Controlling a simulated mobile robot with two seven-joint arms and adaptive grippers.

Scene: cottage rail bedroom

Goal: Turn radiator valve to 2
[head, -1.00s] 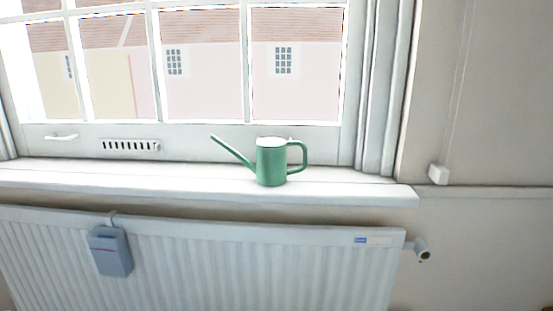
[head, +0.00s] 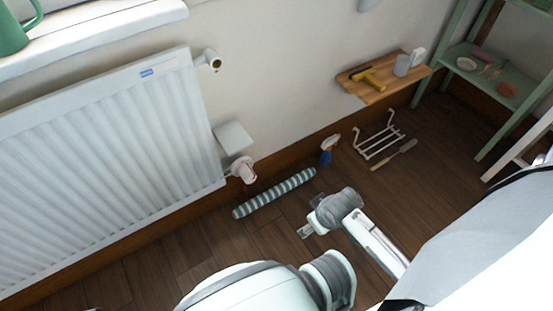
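The white ribbed radiator (head: 110,150) hangs on the wall at the left of the head view. A pale round valve knob (head: 246,172) sticks out at its lower right corner, just above the floor. Its numbers are too small to read. My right gripper (head: 306,231) is low over the floor, to the right of and below the valve in the picture, apart from it. I cannot tell whether its fingers are open or shut. My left gripper is not in view.
A small fitting (head: 211,60) sits at the radiator's top right. A pale box (head: 233,137) is above the valve. A striped roll (head: 274,193), a spray bottle (head: 329,149) and a white rack (head: 379,137) are on the floor. A wooden shelf (head: 372,92) and green shelving (head: 470,75) stand right.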

